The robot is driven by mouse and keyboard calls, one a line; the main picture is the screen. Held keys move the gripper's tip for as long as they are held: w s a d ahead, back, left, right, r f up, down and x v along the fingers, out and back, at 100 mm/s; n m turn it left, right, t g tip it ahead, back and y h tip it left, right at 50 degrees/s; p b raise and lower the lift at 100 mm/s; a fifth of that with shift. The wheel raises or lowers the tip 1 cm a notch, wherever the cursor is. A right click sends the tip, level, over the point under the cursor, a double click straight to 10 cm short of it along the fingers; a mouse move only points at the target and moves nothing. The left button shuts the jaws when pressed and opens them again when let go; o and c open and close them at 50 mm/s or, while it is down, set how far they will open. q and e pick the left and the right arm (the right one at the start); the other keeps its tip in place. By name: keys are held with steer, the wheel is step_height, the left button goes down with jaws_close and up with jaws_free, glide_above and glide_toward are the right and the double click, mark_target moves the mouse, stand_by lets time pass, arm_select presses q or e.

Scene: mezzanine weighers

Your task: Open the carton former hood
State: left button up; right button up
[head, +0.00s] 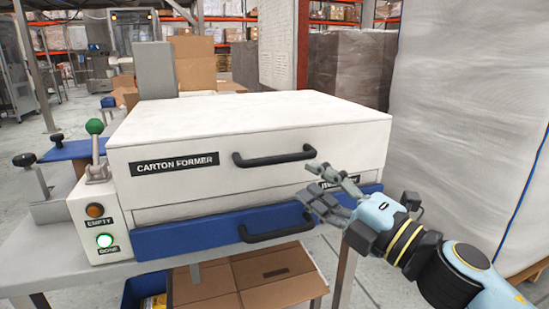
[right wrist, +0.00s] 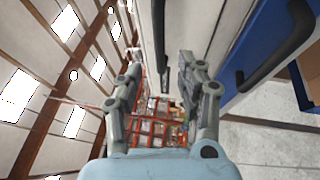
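The carton former hood (head: 245,125) is a white box-like cover with a black "CARTON FORMER" label, and it is down. Its black handle (head: 274,157) is on the front face. My right gripper (head: 322,187) is open and empty, to the right of the handle and apart from it, in front of the hood's right part. In the right wrist view, its two fingers (right wrist: 155,80) stand apart with nothing between them. The hood's white front shows beside the fingers. My left gripper is not in view.
A blue drawer (head: 200,236) with its own black handle (head: 278,231) lies below the hood. Flattened cardboard (head: 250,280) lies beneath. A wrapped pallet (head: 465,120) stands at right.

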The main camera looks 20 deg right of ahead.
mark_target(283, 162)
steer(key=p+x, duration=0.1)
steer(key=x, duration=0.7)
steer(key=shift+w+a, duration=0.2)
steer(key=shift+w, duration=0.15)
steer(key=shift+c, duration=0.2)
jaws_close()
